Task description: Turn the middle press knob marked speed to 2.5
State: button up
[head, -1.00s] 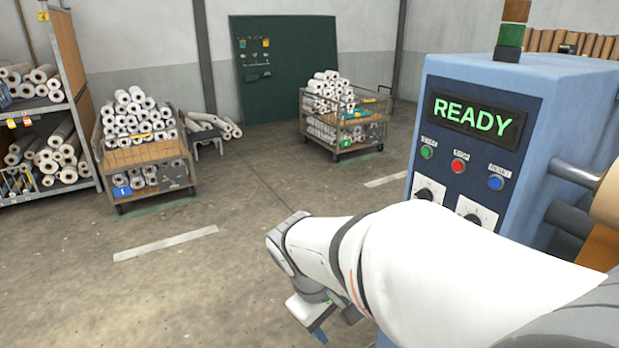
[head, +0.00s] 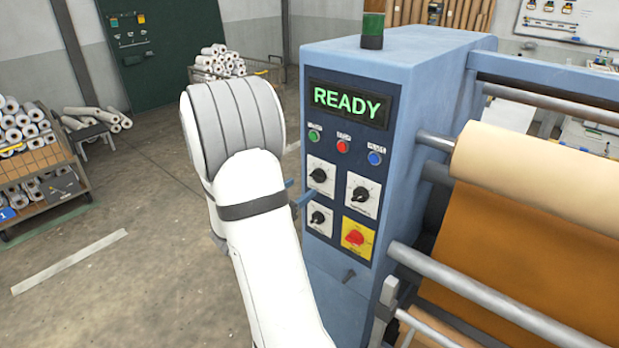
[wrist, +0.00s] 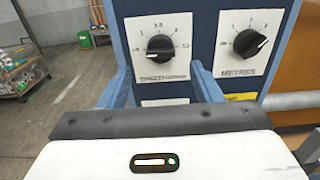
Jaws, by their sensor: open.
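The speed knob (wrist: 160,48) is black on a white plate marked SPEED, in the upper middle of the wrist view. In the head view my arm hides most of the gripper; a blue fingertip shows left of the panel.
The METRES knob (wrist: 249,43) is close on the right. The panel also has a lower left knob (head: 318,217), a red switch on yellow (head: 356,237), three buttons and a READY display (head: 347,103). Press rollers (head: 480,300) stick out at right.

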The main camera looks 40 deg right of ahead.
aim_at(314, 179)
jog(key=d, duration=0.2)
jog(key=d+p, duration=0.1)
jog(key=d, duration=0.3)
jog(key=shift+w, duration=0.25)
jog(key=shift+c, duration=0.3)
jog(key=c, duration=0.9)
